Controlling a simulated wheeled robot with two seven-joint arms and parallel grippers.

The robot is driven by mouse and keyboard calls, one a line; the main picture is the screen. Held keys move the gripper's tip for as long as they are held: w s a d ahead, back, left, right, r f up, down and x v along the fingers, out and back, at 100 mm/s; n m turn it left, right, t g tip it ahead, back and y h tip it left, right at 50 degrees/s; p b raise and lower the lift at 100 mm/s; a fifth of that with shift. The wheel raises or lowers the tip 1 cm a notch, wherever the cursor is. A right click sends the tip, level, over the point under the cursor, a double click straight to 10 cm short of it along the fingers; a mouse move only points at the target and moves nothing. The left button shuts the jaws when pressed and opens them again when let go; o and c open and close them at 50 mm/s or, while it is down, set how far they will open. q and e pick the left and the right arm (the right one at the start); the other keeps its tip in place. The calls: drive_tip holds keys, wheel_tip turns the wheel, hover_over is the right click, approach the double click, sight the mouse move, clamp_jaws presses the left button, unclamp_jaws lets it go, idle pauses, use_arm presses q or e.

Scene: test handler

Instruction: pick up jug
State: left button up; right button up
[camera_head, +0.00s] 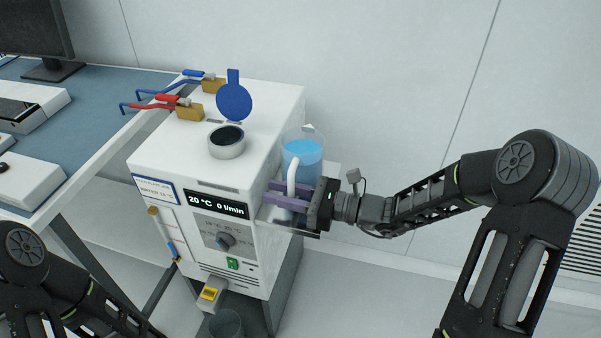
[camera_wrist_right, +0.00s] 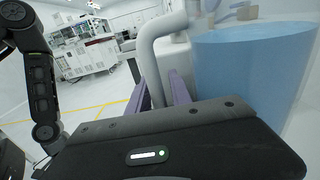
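The jug (camera_head: 304,158) is clear, holds blue liquid and has a white tube-like handle (camera_head: 292,172). It stands upright at the right side of the white test unit. In the right wrist view the jug (camera_wrist_right: 255,65) fills the right side, with its handle (camera_wrist_right: 150,65) left of it. My right gripper (camera_head: 283,194) has its purple fingers on either side of the handle. The frames do not show whether they press on it. My left arm shows at the lower left; its gripper is out of view.
The white unit (camera_head: 165,170) has a display, a knob, a round top opening with its blue lid (camera_head: 234,100) raised, and red and blue valve handles. A blue-topped bench (camera_head: 85,115) stands left. The floor behind my right arm looks clear.

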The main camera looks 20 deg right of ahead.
drive_tip(key=shift+c, duration=0.2)
clamp_jaws()
idle(1.3)
drive_tip(key=shift+r, duration=0.1)
